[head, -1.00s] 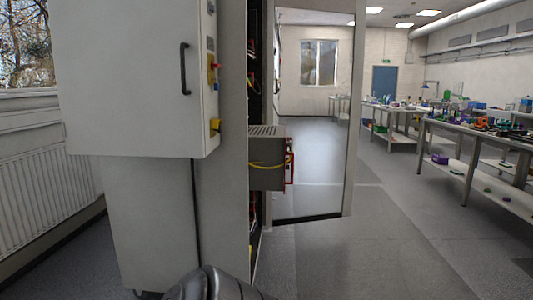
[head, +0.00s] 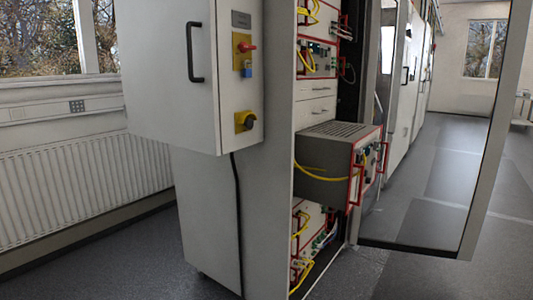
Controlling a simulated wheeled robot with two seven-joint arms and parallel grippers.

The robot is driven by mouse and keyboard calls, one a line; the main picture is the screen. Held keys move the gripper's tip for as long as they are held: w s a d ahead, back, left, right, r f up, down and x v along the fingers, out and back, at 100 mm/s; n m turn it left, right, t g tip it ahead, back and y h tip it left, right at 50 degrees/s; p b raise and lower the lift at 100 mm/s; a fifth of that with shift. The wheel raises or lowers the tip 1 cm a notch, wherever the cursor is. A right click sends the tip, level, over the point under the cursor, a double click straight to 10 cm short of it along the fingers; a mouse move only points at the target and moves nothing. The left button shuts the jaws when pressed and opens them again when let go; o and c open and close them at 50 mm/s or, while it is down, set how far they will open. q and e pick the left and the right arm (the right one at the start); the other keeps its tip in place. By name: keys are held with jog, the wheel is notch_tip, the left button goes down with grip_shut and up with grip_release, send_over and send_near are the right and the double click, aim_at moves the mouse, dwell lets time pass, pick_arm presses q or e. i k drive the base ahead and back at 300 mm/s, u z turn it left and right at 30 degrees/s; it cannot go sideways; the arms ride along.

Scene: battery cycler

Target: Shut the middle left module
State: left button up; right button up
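A grey module (head: 335,165) with a vented top sticks out from the front of the tall cabinet (head: 230,215) at mid height. Its red-framed front with handles (head: 368,165) faces right, and a yellow cable runs along its side. More red-framed modules sit within the cabinet, above (head: 316,58) and below (head: 312,228) the protruding one. Neither of my grippers shows in the head view.
A glass door (head: 430,130) with a pale frame stands open to the right of the cabinet. A white control box (head: 185,70) with a red-and-yellow switch juts out on the left. Grey floor (head: 450,185) is clear at right.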

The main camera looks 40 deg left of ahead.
aim_at(329, 145)
jog(key=u, duration=0.15)
jog(key=i, duration=1.75)
jog(key=u, duration=0.25)
